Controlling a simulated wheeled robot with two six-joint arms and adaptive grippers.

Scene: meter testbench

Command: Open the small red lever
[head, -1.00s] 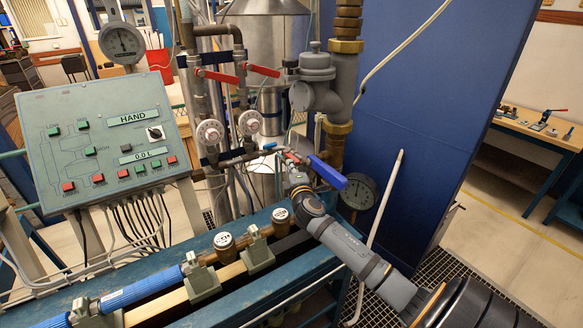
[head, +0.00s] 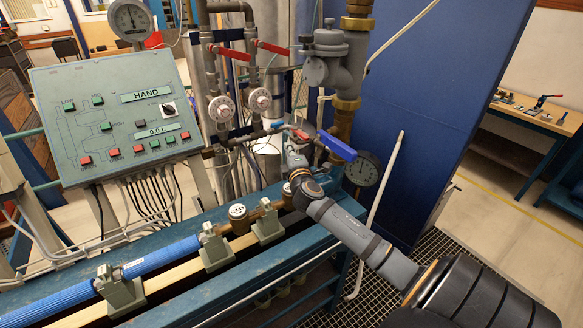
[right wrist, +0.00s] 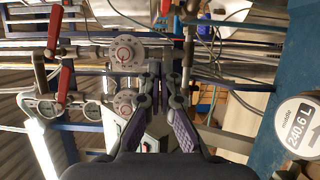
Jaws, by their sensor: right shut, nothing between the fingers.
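The small red lever (head: 301,134) sits on the pipework just left of the blue valve handle (head: 338,147) in the head view. My right gripper (head: 288,141) reaches up from the lower right, with its tip close beside and just below the lever. I cannot tell whether they touch. In the right wrist view my right gripper (right wrist: 158,74) is shut with nothing between its fingers. A small red piece (right wrist: 165,7) shows at the top edge of that view, beyond the fingertips; it may be the lever. My left gripper is not in view.
Two longer red levers (head: 230,52) (head: 272,47) sit higher up, above two white dials (head: 221,108) (head: 259,100). A control panel (head: 115,115) stands at left. A pressure gauge (head: 361,169) and the blue wall (head: 415,100) lie to the right. Pipes crowd the gripper.

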